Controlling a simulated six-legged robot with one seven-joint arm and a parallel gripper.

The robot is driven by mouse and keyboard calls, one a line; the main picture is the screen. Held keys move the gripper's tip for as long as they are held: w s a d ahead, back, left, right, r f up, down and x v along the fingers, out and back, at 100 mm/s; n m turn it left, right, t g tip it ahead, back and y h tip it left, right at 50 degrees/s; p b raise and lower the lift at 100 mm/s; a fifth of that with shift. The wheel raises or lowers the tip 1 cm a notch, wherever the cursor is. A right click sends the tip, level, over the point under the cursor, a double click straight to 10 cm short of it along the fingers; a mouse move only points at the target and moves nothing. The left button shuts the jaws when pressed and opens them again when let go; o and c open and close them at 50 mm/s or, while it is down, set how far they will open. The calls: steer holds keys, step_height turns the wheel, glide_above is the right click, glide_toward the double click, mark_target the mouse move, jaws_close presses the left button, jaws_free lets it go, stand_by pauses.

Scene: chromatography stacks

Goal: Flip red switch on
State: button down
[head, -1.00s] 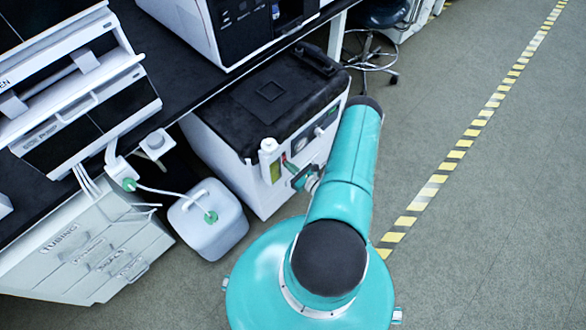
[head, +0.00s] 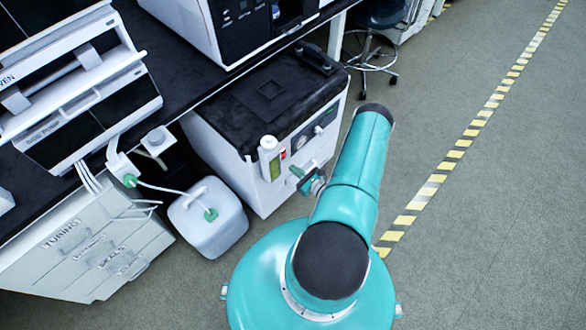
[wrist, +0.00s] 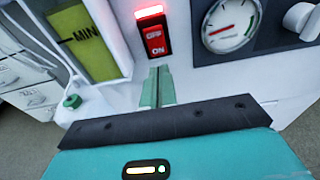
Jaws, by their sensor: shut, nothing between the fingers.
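The red switch (wrist: 155,42) is on the white front panel of a machine, upper middle in the wrist view. It is marked OFF above and ON below, and a bright red glow shows at its top. It also shows as a small red spot in the head view (head: 283,154). My gripper (wrist: 157,72) has its green fingers together and empty, just below the switch, with a small gap seen between them and it. In the head view my gripper (head: 296,171) is in front of the panel, right of and below the switch.
A yellow-green level window marked MIN (wrist: 85,40) is left of the switch. A round gauge (wrist: 230,25) and a white knob (wrist: 301,20) are to its right. A white jug (head: 207,220) stands on the floor left of the machine (head: 225,165). Floor at right is clear.

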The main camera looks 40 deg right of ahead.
steer(key=s+f, duration=0.1)
steer(key=s, duration=0.9)
steer(key=shift+s+d+f, duration=0.15)
steer(key=shift+d, duration=0.05)
